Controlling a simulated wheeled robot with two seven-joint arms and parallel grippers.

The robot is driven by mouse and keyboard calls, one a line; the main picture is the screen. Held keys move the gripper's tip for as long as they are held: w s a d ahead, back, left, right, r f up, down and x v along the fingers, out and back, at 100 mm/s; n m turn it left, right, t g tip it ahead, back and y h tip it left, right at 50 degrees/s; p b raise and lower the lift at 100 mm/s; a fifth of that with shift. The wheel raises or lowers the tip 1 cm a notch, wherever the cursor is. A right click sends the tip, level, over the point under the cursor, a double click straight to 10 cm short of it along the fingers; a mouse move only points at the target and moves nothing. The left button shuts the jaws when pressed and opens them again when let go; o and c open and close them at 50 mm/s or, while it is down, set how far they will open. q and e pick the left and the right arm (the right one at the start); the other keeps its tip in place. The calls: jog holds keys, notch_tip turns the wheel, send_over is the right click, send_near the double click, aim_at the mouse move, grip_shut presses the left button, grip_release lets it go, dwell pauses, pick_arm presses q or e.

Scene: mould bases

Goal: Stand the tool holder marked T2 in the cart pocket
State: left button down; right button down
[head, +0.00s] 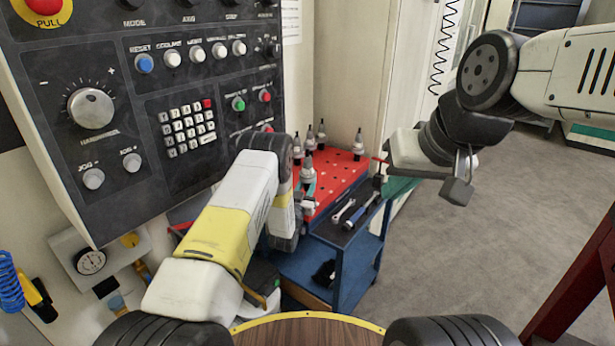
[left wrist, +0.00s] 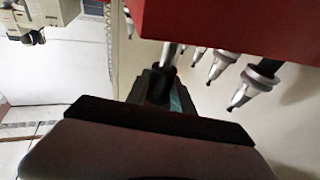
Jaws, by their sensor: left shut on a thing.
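The cart's red top (head: 345,170) with its rows of pockets stands beyond my left arm. My left gripper (left wrist: 160,85) is shut on a tool holder (left wrist: 168,54) at the edge of the red top. Only a short silver part of that holder shows in the left wrist view, and its marking cannot be read. In the head view my left wrist hides most of the grip. Whether the holder sits in a pocket or is above one cannot be told. My right gripper (head: 460,180) hangs in the air right of the cart, and its finger gap is unclear.
Several other tool holders (head: 358,146) stand upright on the red top. Wrenches (head: 352,211) lie on the cart's dark front ledge. The machine control panel (head: 150,110) rises close on the left. The grey floor (head: 455,250) right of the cart is clear.

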pick_arm(q)
jog(key=shift+f, duration=2.2)
dwell(0.6)
jog(key=c, duration=1)
grip_release()
jog(key=shift+s+f, duration=0.1)
jog(key=shift+f, duration=0.15)
jog(key=v, duration=0.7)
jog(key=shift+s, duration=0.25)
